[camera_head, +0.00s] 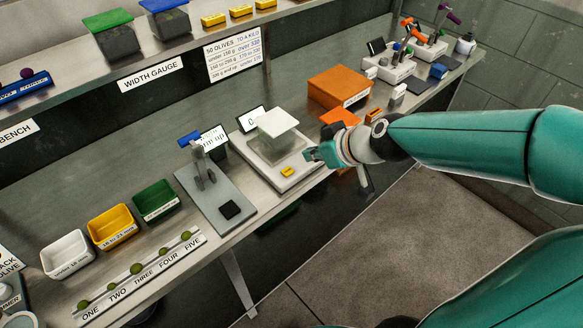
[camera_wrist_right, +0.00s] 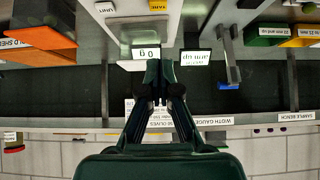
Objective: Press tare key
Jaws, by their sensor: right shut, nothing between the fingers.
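The scale (camera_head: 298,178) is a pale flat unit near the bench's front edge with a white raised pan (camera_head: 277,122). Its display (camera_head: 252,119) stands behind and reads 0 g in the right wrist view (camera_wrist_right: 146,54), upside down. A small yellow key (camera_head: 287,171) sits on the scale's front part, and a yellow block shows at the top edge of the right wrist view (camera_wrist_right: 157,5). My right gripper (camera_head: 311,154) is shut and empty, just right of the yellow key; its closed fingertips show in the wrist view (camera_wrist_right: 160,68). Contact cannot be told. My left gripper is not seen.
A grey plate with a blue-topped stand (camera_head: 235,215) is left of the scale. Green (camera_head: 155,201), yellow (camera_head: 112,228) and white bins stand further left, behind an olive rail. An orange box (camera_head: 338,87) is behind right. A shelf overhangs the back.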

